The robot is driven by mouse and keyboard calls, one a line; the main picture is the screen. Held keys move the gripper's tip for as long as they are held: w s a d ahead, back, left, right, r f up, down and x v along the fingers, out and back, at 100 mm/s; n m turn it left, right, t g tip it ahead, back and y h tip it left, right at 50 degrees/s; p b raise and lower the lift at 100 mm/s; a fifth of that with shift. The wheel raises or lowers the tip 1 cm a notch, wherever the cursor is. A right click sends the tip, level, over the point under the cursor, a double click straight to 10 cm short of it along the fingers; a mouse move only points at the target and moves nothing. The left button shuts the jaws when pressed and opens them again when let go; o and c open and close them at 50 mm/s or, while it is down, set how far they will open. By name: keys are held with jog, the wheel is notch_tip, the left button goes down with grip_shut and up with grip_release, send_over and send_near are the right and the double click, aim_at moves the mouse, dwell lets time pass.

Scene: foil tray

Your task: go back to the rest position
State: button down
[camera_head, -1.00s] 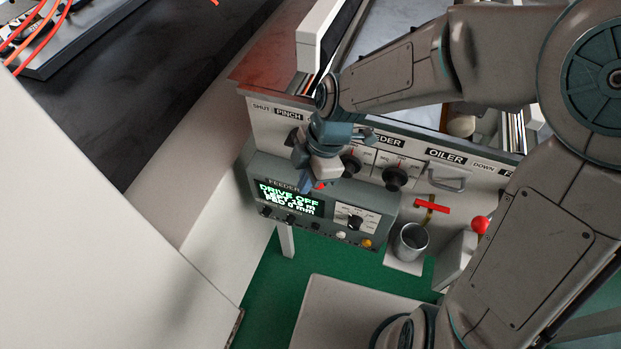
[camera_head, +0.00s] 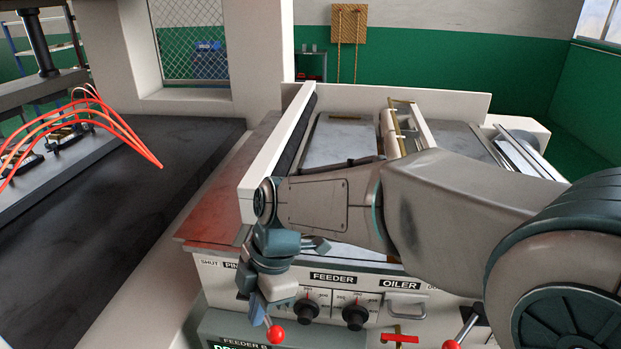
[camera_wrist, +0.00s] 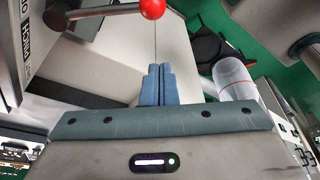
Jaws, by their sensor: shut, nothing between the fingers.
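My gripper (camera_head: 262,312) hangs down in front of the feeder panel (camera_head: 335,278) in the head view, by the panel's left part. In the wrist view my gripper (camera_wrist: 157,72) shows two blue fingers pressed together with nothing between them. A red ball knob (camera_head: 275,334) appears just beside the fingertips in the head view. In the wrist view a red ball on a metal lever (camera_wrist: 152,8) lies beyond the fingertips. Whether the fingers touch it cannot be told.
Two black knobs (camera_head: 355,315), a drawer-like handle (camera_head: 405,307), a red lever (camera_head: 399,339) and another red ball (camera_head: 451,345) are on the front. The feeder bed (camera_head: 340,140) lies behind my arm. A dark table (camera_head: 110,220) with orange hoses (camera_head: 130,135) is left.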

jog(key=s+d+m+t+h, duration=0.1)
jog(key=d+m+t, duration=0.1)
jog(key=d+m, duration=1)
jog(key=s+d+r+m+t+h, duration=0.1)
jog(key=s+d+m+t, duration=0.1)
jog(key=d+m, duration=1.1)
jog(key=shift+d+r+t+h, duration=0.2)
jog(key=shift+d+t+h, duration=0.2)
jog(key=shift+d+t, duration=0.45)
jog(key=shift+w+d, duration=0.1)
jog(key=shift+d, duration=0.05)
